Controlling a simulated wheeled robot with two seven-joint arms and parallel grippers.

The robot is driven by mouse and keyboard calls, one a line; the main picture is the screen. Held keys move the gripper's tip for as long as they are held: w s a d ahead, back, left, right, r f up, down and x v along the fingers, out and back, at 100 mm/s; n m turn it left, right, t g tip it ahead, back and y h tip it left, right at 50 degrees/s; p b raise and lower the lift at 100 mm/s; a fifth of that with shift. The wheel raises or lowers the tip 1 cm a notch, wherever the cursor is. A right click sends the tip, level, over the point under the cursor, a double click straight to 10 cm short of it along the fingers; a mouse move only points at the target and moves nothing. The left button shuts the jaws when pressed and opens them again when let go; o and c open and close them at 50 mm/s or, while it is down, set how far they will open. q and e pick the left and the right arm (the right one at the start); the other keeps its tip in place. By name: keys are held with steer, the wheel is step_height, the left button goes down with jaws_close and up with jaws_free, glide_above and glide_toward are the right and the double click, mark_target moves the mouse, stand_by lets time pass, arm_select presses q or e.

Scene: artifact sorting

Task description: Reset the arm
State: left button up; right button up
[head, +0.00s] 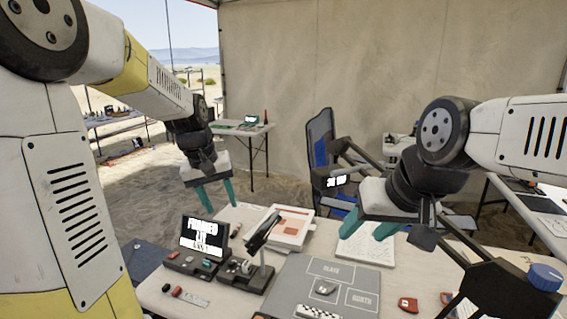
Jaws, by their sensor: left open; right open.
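My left gripper (222,207) hangs from the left arm above the back left of the table (225,300), with its two teal fingers apart and nothing between them. My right gripper (361,238) hangs over a white sheet (375,255) at the table's back right, also open and empty. A grey mat (290,293) with outlined, labelled areas lies at the front middle. A small grey-brown piece (326,287) lies on it. Two reddish pieces, one (407,304) larger and one (447,297) smaller, lie right of the mat.
A dark display (203,238) and a black device with an upright arm (262,243) stand at the table's left. A white tray with red contents (291,220) is behind them. A folding chair (322,150) stands beyond the table. A black frame with a blue knob (545,275) is at the right.

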arm_select(q)
steer(key=s+d+r+m+t, duration=0.1)
steer(key=s+r, duration=0.1)
steer(key=s, duration=0.8)
steer(key=s+d+r+m+t, duration=0.1)
steer(key=s+r+m+t, duration=0.1)
steer(key=s, duration=0.7)
steer(key=shift+s+r+h, duration=0.3)
steer(key=shift+s+r, duration=0.05)
steer(key=shift+r, duration=0.3)
steer(key=shift+c, duration=0.2)
stand_by(0.9)
